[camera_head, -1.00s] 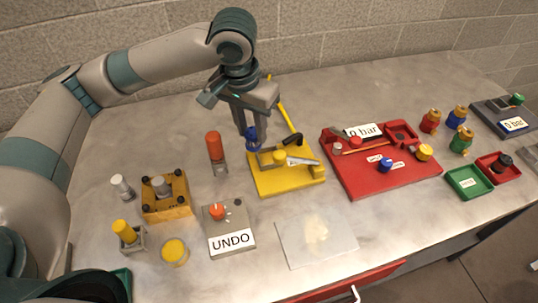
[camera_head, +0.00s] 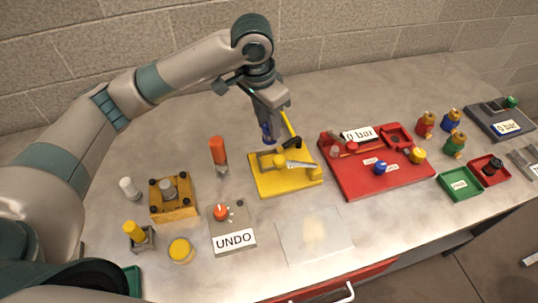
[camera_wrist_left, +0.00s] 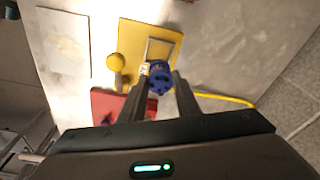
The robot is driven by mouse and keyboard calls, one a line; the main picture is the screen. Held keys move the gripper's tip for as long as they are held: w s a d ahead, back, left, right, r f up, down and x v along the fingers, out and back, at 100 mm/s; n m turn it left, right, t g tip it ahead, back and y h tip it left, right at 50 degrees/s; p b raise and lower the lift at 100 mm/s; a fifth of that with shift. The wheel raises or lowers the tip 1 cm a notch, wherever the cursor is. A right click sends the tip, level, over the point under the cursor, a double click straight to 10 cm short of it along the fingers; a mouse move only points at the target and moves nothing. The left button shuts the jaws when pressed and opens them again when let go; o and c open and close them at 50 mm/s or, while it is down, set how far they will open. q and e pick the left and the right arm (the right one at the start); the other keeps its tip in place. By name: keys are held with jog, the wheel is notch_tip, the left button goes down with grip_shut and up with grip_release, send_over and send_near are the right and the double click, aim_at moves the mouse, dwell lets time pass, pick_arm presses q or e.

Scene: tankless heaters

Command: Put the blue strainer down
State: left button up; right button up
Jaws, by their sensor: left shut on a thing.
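The blue strainer (camera_head: 267,133) is held between the fingers of my left gripper (camera_head: 268,125), which is shut on it. In the head view it hangs near the back edge of the yellow board (camera_head: 265,187); the exact gap below it is hard to tell. In the left wrist view the round blue strainer (camera_wrist_left: 160,80) shows holes in its face, at the fingertips (camera_wrist_left: 156,88), with the yellow board (camera_wrist_left: 130,38) beyond. My right gripper is not in view.
A yellow handle (camera_head: 290,124) rises behind the board. The red tray (camera_head: 355,186) stands to the right. An orange-topped cylinder (camera_head: 218,152) and the UNDO box (camera_head: 232,222) are to the left and front. A pale sheet (camera_head: 312,238) lies in front; the back left table is clear.

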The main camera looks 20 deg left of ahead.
aim_at(268, 139)
pick_arm(q)
jog(key=shift+f+p, duration=0.65)
jog(key=shift+f, duration=2.2)
jog(key=shift+f+p, duration=0.55)
jog(key=shift+f, duration=1.3)
jog(key=shift+f, duration=0.15)
jog(key=o, duration=1.1)
jog(key=shift+o, duration=0.2)
